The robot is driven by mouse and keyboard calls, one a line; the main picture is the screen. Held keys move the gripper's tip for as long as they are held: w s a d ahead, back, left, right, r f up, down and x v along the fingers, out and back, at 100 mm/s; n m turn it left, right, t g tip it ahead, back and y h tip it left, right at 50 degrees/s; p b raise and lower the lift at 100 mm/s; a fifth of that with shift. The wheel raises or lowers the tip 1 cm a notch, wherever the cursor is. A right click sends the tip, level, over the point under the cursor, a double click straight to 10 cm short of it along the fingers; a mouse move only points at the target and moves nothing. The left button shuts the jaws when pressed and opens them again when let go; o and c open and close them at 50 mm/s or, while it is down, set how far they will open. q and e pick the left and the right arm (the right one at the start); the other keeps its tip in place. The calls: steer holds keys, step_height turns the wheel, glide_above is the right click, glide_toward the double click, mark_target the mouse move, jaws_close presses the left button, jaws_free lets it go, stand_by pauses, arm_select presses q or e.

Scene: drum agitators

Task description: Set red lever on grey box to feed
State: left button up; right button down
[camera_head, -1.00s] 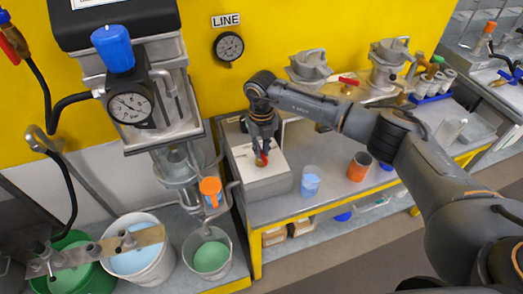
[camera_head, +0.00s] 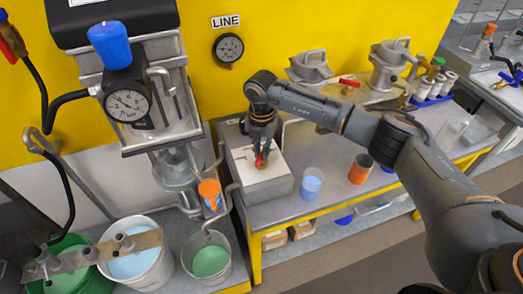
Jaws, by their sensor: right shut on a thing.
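The grey box (camera_head: 266,188) sits on the left end of the bench, with a pale plate on its top. The red lever (camera_head: 262,158) stands on that plate over a small brass-coloured base. My right gripper (camera_head: 261,156) comes down from above and is shut on the red lever. Its fingers hide part of the lever, and the markings on the plate are too small to read. My left gripper does not show.
A blue cup (camera_head: 311,184) and an orange cup (camera_head: 360,169) stand on the bench right of the box. An orange-capped bottle (camera_head: 210,193) and a bucket of green liquid (camera_head: 208,260) are to the left.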

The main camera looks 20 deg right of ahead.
steer(key=shift+w+m, duration=0.1)
steer(key=shift+m, duration=0.2)
stand_by(0.4)
steer(key=c, duration=1.4)
jaws_free()
step_height(320, 180, up, 12)
steer(key=shift+r, duration=0.1)
